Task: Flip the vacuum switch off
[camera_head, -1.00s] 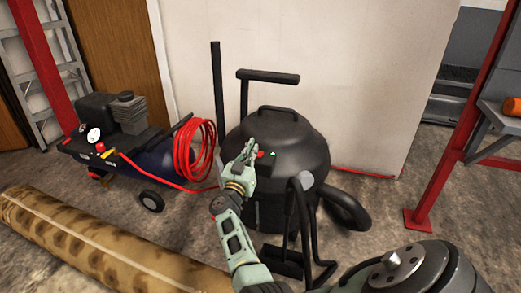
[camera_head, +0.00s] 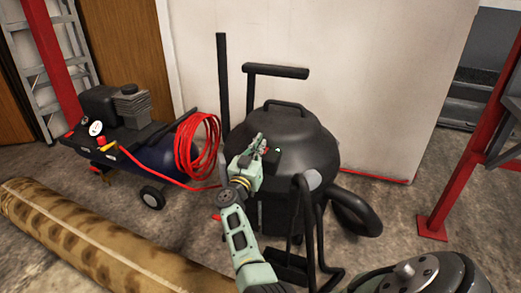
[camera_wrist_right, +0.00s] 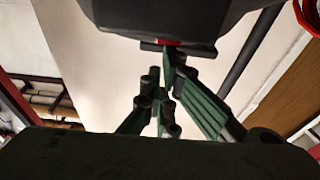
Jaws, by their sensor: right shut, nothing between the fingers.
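The black vacuum (camera_head: 308,150) stands upright in the middle of the head view. A small panel near the front of its lid carries a red switch (camera_head: 267,150) beside a small green light (camera_head: 278,150). My right gripper (camera_head: 262,141) is shut and empty, its fingertips at the switch and partly covering it. In the right wrist view the fingertips (camera_wrist_right: 168,62) are just below the red switch (camera_wrist_right: 167,43), under the vacuum's dark body (camera_wrist_right: 150,15). Whether they touch it, and the switch's position, I cannot tell. My left gripper is not in view.
A compressor (camera_head: 150,135) with a coiled red hose (camera_head: 197,150) stands to the left. A rolled rug (camera_head: 90,245) lies at the front left. The vacuum's black hose (camera_head: 357,212) curves at its right. A red post (camera_head: 465,150) stands at the right. A white panel (camera_head: 385,80) is behind.

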